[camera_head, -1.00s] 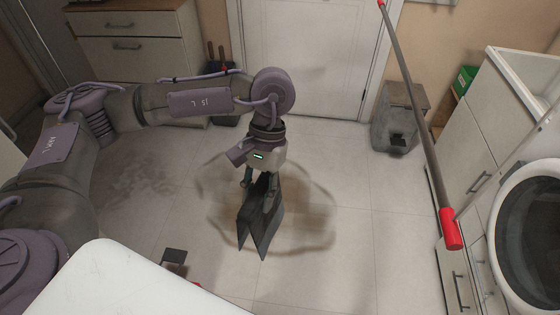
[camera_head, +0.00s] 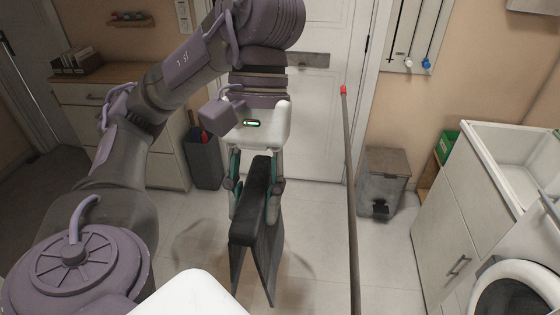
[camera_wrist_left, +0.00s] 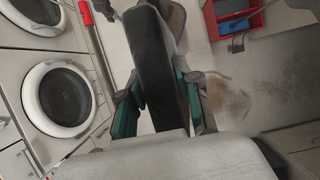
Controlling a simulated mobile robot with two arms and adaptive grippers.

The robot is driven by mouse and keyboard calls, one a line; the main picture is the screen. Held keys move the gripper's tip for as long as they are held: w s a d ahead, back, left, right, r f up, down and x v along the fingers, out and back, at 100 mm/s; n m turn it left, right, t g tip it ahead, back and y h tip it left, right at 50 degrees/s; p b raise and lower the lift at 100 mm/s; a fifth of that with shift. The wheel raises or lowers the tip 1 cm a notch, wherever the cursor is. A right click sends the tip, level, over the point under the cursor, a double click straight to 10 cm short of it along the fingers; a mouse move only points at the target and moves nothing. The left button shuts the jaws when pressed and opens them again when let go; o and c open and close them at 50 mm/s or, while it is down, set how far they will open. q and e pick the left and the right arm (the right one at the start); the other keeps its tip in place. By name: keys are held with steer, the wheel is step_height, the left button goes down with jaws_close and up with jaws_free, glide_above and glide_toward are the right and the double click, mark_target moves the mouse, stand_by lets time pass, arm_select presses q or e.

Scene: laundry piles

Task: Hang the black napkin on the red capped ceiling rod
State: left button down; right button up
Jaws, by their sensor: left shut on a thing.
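The black napkin (camera_head: 254,215) hangs folded over from my left gripper (camera_head: 256,196), with its lower flaps dangling above the floor. In the left wrist view the napkin (camera_wrist_left: 160,60) shows as a dark, thick fold between the fingers of my left gripper (camera_wrist_left: 164,98). The ceiling rod (camera_head: 350,190) is grey with a red cap (camera_head: 343,90), just right of the napkin in the head view and apart from it. In the left wrist view the rod (camera_wrist_left: 100,62) and its red cap (camera_wrist_left: 86,13) are left of the napkin. My right gripper is not shown.
A white door (camera_head: 325,130) is behind the gripper. A grey pedal bin (camera_head: 382,180), white cabinet (camera_head: 450,220) and washing machine (camera_head: 510,285) stand at the right. A red box (camera_wrist_left: 235,20) shows in the left wrist view. Open floor lies below the napkin.

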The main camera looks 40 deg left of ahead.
arm_select(q)
steer(key=shift+s+d+r, duration=0.1)
steer(key=shift+s+d, duration=0.1)
steer(key=shift+d, duration=0.35)
steer(key=shift+w+d+p, duration=0.25)
steer(key=shift+d+p, duration=0.05)
steer(key=w+d+p, duration=0.1)
steer(key=w+d, duration=0.1)
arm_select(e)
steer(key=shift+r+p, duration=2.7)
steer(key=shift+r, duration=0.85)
arm_select(q)
steer(key=b, duration=0.5)
glide_above(356, 286)
step_height(356, 286, down, 4)
steer(key=f+b, duration=1.2)
steer(key=b, duration=0.1)
steer(key=shift+w+a+f, duration=0.1)
steer(key=shift+w+f, duration=0.05)
steer(key=shift+w, duration=0.05)
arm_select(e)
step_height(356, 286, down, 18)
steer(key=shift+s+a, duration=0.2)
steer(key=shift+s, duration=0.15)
